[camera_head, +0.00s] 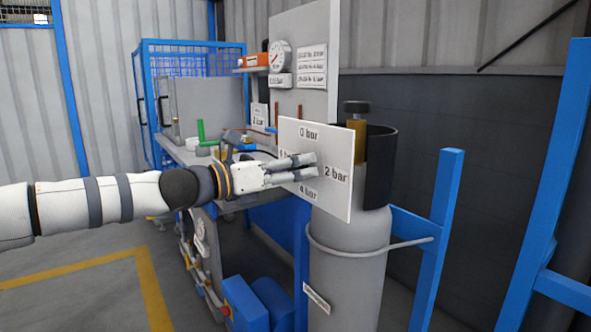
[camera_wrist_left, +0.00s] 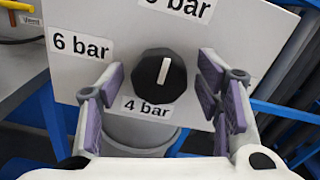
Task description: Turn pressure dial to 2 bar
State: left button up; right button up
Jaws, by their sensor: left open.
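The pressure dial, a black faceted knob (camera_wrist_left: 161,76) with a white pointer line, sits on a white panel (camera_head: 342,148). In the left wrist view the pointer line aims up, roughly toward the "0 bar" label (camera_wrist_left: 186,6). The "6 bar" label (camera_wrist_left: 80,46) is left of the knob and "4 bar" (camera_wrist_left: 147,106) is below it. The "2 bar" label (camera_head: 336,174) shows at the panel's right in the head view. My left gripper (camera_head: 314,165) is open, its purple-padded fingers on either side of the knob, with gaps visible. It hides the knob in the head view.
A grey gas cylinder (camera_head: 345,260) stands behind the panel, with a dark sleeve (camera_head: 379,165) and brass valve (camera_head: 357,138) at its top. Blue frame posts (camera_head: 440,225) stand to the right. A workbench with a gauge (camera_head: 280,56) board is behind. Open floor lies at left.

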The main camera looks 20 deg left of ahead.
pick_arm(q)
jog(key=shift+w+d, duration=0.1)
jog(key=shift+w, duration=0.1)
jog(key=c, duration=1.2)
pick_arm(e)
jog(key=shift+f, duration=0.1)
pick_arm(q)
jog(key=m+b, duration=0.1)
jog(key=m, duration=0.3)
jog(key=shift+f+b, duration=0.2)
jog(key=shift+b, duration=0.1)
jog(key=m+b, duration=0.1)
jog(key=m, duration=0.3)
jog(key=shift+m+b, duration=0.3)
jog(key=shift+b, duration=0.05)
jog(key=m+b, duration=0.2)
jog(key=m, duration=0.3)
jog(key=shift+r+m+b, duration=0.15)
jog(key=shift+m+b, duration=0.7)
jog(key=shift+m, duration=1.15)
pick_arm(e)
jog(key=s+f+g, duration=0.1)
jog(key=s+f, duration=0.2)
jog(key=f, duration=0.2)
jog(key=shift+f, duration=0.4)
